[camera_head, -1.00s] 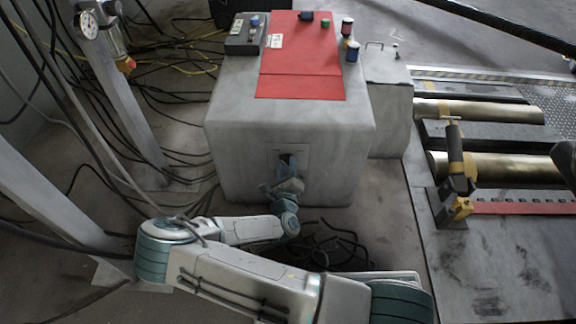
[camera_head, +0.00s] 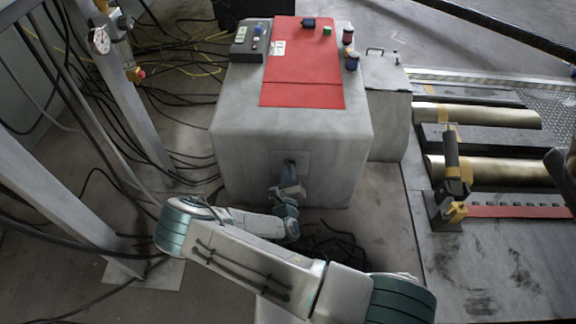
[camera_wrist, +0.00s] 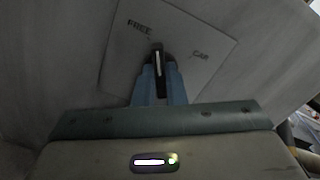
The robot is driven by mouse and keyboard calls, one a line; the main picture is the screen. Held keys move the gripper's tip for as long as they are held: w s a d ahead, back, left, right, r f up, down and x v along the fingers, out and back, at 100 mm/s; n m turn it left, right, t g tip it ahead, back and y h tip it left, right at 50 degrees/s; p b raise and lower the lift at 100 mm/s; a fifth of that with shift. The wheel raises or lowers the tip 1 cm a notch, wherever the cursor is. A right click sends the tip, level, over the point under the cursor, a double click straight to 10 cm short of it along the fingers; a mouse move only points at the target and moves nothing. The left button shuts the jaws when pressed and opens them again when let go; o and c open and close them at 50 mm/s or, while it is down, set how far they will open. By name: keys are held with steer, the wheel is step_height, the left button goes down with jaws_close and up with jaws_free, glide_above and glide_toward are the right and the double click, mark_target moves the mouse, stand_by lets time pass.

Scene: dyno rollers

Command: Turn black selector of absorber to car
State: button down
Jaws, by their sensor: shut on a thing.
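The absorber is the grey box (camera_head: 240,145) in the middle of the head view. Its front carries a pale plate (camera_wrist: 185,30) with FREE printed at upper left and CAR at right. The small black selector (camera_wrist: 157,52) with a white line is on this plate. The line points about straight up in the wrist view, between the two words. My gripper (camera_wrist: 158,75) is shut on the selector, a blue finger on each side. In the head view my gripper (camera_head: 289,172) reaches the box front and mostly hides the selector.
A red panel (camera_head: 303,75) and a small control box (camera_head: 250,40) lie on top of the absorber. Rollers (camera_head: 485,170) and a yellow-black clamp (camera_head: 453,175) stand at right. Cables and a grey post (camera_head: 130,100) are at left. Dark cables lie below my arm.

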steer(key=shift+d+m+p, duration=0.15)
steer(key=shift+m+p, duration=2.85)
steer(key=shift+m, duration=0.7)
steer(key=shift+d+m+p, duration=0.1)
steer(key=shift+m+p, duration=2.9)
steer(key=shift+m, duration=0.7)
steer(key=shift+f, duration=0.1)
steer(key=c, duration=1.5)
jaws_free()
steer(key=s, duration=0.4)
steer(key=s+p, duration=0.1)
steer(key=s, duration=0.4)
steer(key=s+p, duration=0.1)
steer(key=s, duration=0.3)
steer(key=shift+s+a, duration=0.25)
steer(key=shift+s, duration=0.1)
